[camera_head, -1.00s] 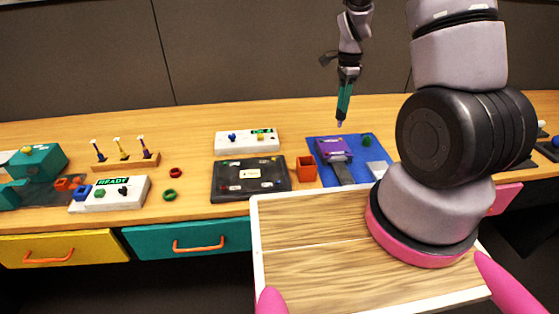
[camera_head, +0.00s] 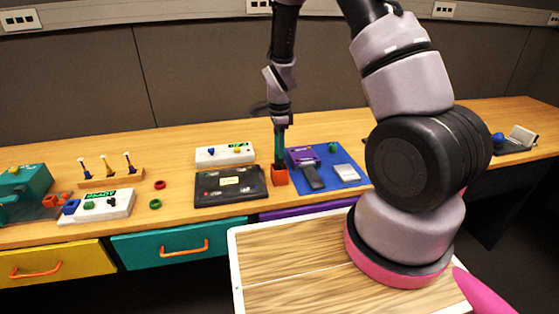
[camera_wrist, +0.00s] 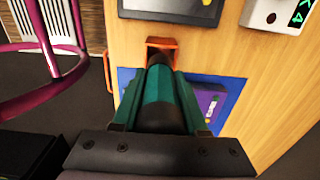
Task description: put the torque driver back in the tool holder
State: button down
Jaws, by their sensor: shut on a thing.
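The torque driver (camera_wrist: 162,102), a dark green and black cylinder, is between the fingers of my gripper (camera_wrist: 160,90), which is shut on it. In the head view my gripper (camera_head: 281,130) points down over the orange tool holder (camera_head: 280,177), a small open box on the bench. The driver's lower end meets the holder's mouth there; its tip is hidden, and I cannot tell how deep it sits. In the wrist view the holder's orange rim (camera_wrist: 161,41) shows just beyond the driver's front end.
A black panel (camera_head: 230,197) stands close left of the holder. A blue mat (camera_head: 326,162) with a purple device (camera_head: 302,155) lies close right. A white box (camera_head: 225,161) stands behind the panel. Other fixtures are at far left.

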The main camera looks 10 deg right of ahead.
jog(key=shift+f, duration=1.9)
jog(key=shift+f, duration=0.15)
jog(key=shift+c, duration=2.2)
grip_release()
notch_tip(320, 180, up, 12)
jog(key=shift+r, duration=0.25)
jog(key=s+d+r+n+t+y, duration=0.1)
jog(key=s+d+r+n+t, duration=0.2)
jog(key=r, duration=0.7)
jog(key=s+d+r+n+y, duration=0.1)
jog(key=s+r+n, duration=0.35)
jog(key=r, duration=0.65)
jog(key=s+d+r+n+t, duration=0.1)
jog(key=s+r+n+t, duration=0.1)
jog(key=s, duration=0.5)
jog(key=s+r+n+t, duration=0.2)
jog(key=s+r+n, duration=0.2)
jog(key=s+r, duration=0.2)
jog(key=shift+s+d+r, duration=0.4)
jog(key=shift+s, duration=0.5)
